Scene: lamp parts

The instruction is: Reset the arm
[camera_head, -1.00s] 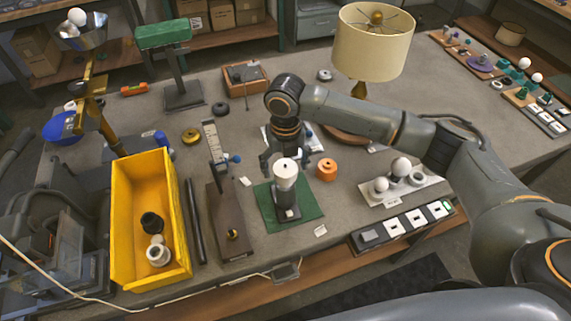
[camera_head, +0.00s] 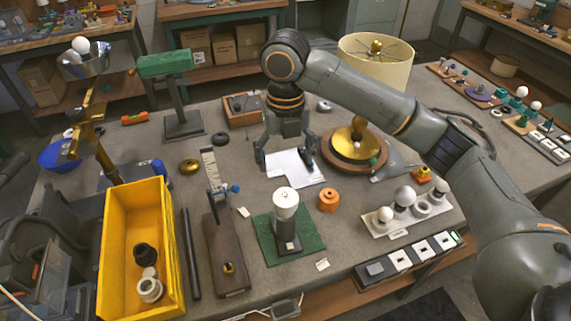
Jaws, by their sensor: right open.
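My right gripper (camera_head: 285,160) is open and empty. It points down above the workbench, over a white paper sheet (camera_head: 292,174). A white cylinder on a dark stand (camera_head: 287,220) is upright on a green mat (camera_head: 310,241), in front of the gripper and apart from it. An orange part (camera_head: 328,199) stands to the right of the mat. A lampshade (camera_head: 385,62) is behind my right arm, which hides part of it. A brass lamp base (camera_head: 354,140) rests on a round wooden board to the right of the gripper. My left gripper is not in view.
A yellow bin (camera_head: 172,240) with black and white parts stands at the left front. A tray of bulbs (camera_head: 385,228) and a switch strip (camera_head: 403,257) are at the right front. A green-topped stand (camera_head: 166,62) rises at the back left.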

